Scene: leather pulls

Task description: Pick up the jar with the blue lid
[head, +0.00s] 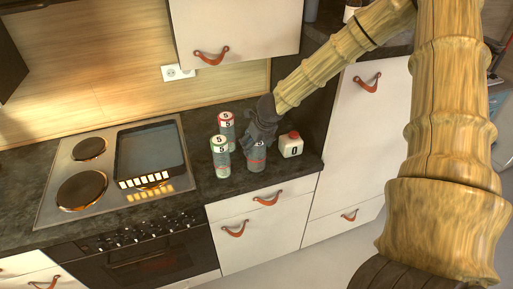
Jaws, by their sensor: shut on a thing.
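My gripper (262,138) is at the right part of the dark countertop, pointing down over a blue-grey jar (257,160). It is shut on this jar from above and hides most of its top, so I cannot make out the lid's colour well. A second jar (220,160) with a green-rimmed lid marked 5 stands just to the left. A third jar (227,128) with a red-rimmed lid marked 5 stands behind. The held jar looks upright; I cannot tell whether it touches the counter.
A white container with a red cap (290,146) stands close to the right of my gripper. A hob (60,205) with a dark pan (150,150) lies to the left. A white wall cabinet (240,35) hangs above. The counter's front edge (265,188) is near the jars.

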